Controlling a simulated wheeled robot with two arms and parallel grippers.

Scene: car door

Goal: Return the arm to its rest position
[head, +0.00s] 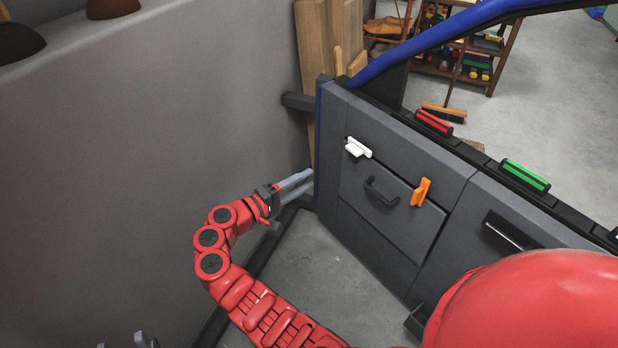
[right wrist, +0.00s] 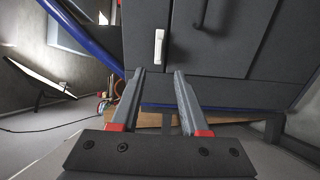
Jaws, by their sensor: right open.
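My right gripper (head: 304,187) is at the end of the red arm, beside the left edge of the grey car door (head: 380,238). It is open and empty. In the right wrist view its two fingers (right wrist: 159,75) stand apart, with the door panel beyond them. A white handle (head: 357,148) is on the door panel; it also shows in the right wrist view (right wrist: 159,47). A dark pull handle (head: 380,192) and an orange handle (head: 421,192) are on the same panel. Grey tips of what looks like my left gripper (head: 128,342) show at the bottom left edge, mostly cut off.
A grey wall (head: 130,130) stands left of my right arm. The door's blue frame (head: 440,38) rises behind the panel. Red (head: 433,123) and green (head: 525,176) pieces sit on its top edge. Floor shows between wall and door.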

